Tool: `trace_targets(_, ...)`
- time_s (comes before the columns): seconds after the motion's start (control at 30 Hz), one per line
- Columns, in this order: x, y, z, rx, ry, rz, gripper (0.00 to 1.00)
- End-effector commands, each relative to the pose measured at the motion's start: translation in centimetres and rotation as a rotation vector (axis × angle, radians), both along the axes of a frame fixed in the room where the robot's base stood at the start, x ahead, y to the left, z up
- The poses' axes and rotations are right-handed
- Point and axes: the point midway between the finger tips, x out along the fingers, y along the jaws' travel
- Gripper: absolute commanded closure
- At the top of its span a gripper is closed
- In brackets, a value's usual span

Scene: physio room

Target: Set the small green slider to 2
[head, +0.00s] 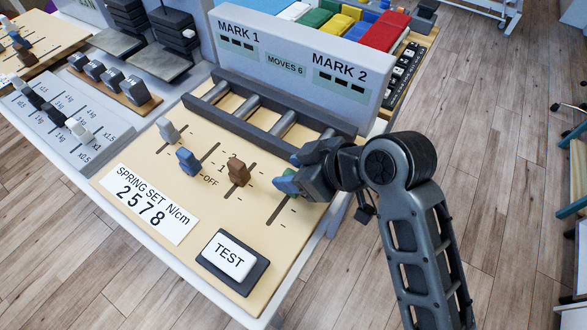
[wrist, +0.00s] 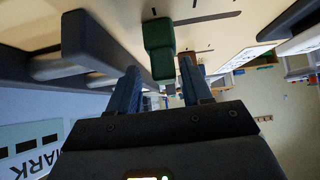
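The small green slider (head: 291,175) is the rightmost slider on the tan panel (head: 214,208), mostly hidden behind my gripper (head: 287,180) in the head view. Its slot runs down and left of it with tick marks; I cannot read a number beside them. In the wrist view the green slider (wrist: 160,48) stands between the fingers of my gripper (wrist: 160,76). The fingers are apart, with a gap on each side of the knob, so the gripper is open and not clamped on it.
A brown slider (head: 238,172), a blue slider (head: 188,161) and a grey slider (head: 167,130) stand to the left. A white TEST button (head: 229,256) is at the front. A dark frame with rollers (head: 285,123) and a MARK sign board (head: 300,60) rise behind.

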Motion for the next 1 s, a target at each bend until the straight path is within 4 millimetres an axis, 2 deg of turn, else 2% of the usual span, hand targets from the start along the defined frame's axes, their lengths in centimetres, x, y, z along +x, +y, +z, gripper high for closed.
trace_targets(0.17, -0.4, -0.5, 0.6, 0.0, 0.001, 0.001, 0.51)
trace_targets(0.6, -3.1, -4.1, 5.1, 0.0, -0.001, -0.002, 0.51)
trace_targets(1.0, -3.4, -4.4, 5.5, 0.0, 0.0, 0.0, 0.51)
